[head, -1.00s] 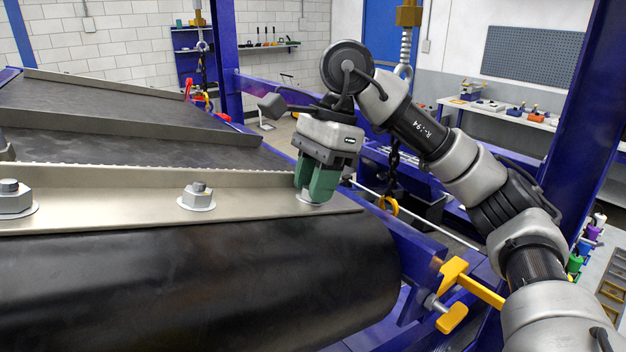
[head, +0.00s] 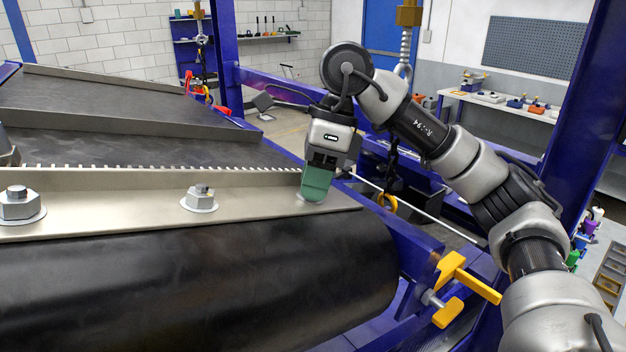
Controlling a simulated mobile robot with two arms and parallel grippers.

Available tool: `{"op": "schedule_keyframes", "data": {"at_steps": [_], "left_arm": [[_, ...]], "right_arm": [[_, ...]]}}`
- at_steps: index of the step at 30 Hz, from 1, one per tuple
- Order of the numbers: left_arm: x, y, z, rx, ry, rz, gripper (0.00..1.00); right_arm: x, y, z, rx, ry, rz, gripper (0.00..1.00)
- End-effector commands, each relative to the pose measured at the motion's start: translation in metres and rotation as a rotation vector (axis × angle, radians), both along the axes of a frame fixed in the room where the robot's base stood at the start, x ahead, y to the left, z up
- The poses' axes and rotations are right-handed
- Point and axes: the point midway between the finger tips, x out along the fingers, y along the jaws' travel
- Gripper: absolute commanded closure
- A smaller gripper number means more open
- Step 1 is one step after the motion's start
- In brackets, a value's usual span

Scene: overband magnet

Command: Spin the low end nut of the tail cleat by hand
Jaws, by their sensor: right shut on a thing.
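The tail cleat (head: 120,215) is a pale metal bar running across the belt above a black roller. A hex nut with a washer (head: 18,205) sits at its left, and another nut (head: 200,197) sits near the middle. My right gripper (head: 314,198) points down at the cleat's right end, its green fingers seen edge-on. It is shut around the end nut there. The fingers hide that nut; only a bit of pale washer shows at their tips. My left gripper is out of view.
The black roller (head: 190,280) lies below the cleat. A yellow clamp handle (head: 462,285) sits on the blue frame (head: 415,255) at the right. A hook on a chain (head: 388,200) hangs behind my right arm. Dark belt (head: 110,105) extends behind the cleat.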

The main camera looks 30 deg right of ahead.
Motion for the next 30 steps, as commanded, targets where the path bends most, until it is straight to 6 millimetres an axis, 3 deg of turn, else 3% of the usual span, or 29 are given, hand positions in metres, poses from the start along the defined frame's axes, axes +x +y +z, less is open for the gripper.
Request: {"op": "schedule_keyframes", "data": {"at_steps": [7,18,19,21,25,30], "left_arm": [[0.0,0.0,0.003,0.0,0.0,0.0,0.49],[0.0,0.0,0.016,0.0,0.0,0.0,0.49],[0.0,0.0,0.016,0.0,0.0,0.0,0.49],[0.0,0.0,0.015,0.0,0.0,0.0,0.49],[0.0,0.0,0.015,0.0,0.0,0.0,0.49],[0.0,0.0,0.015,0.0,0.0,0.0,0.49]], "right_arm": [[0.0,0.0,0.001,-0.002,0.012,-0.039,1.0],[0.0,0.0,0.001,-0.01,0.13,-0.391,1.0],[0.0,0.0,0.0,-0.01,0.131,-0.394,0.67],[0.0,0.0,0.0,-0.009,0.13,-0.391,0.56],[0.0,0.0,0.0,-0.009,0.129,-0.389,0.38],[0.0,0.0,0.0,-0.01,0.129,-0.388,0.38]]}}
